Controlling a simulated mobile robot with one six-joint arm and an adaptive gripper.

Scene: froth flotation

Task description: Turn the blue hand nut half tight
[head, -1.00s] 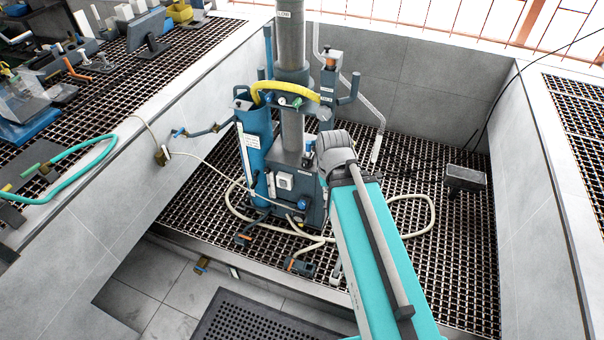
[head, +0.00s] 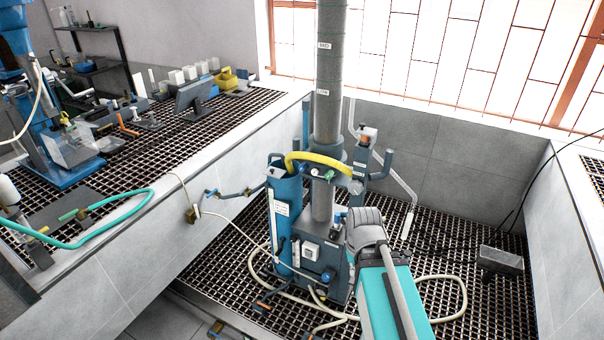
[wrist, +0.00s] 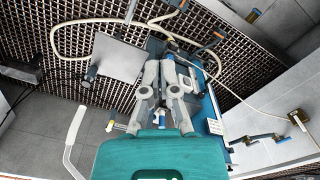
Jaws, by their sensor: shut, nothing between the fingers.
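The flotation column (head: 328,70) stands upright on a grating, with a grey box (head: 312,248) at its foot. A small round blue knob (head: 327,276) sits low on the box's front. My gripper (wrist: 163,62) is shut and empty in the wrist view, pointing at the column's equipment. A small blue and white part (wrist: 160,113) shows between its linkages. In the head view my arm hides the gripper.
A blue cylinder (head: 284,215) stands left of the column. A cream hose (head: 462,292) loops on the grating. A grey box (head: 500,260) stands to the right. A left bench holds a monitor (head: 194,96) and a teal hose (head: 110,196). Low walls enclose the bay.

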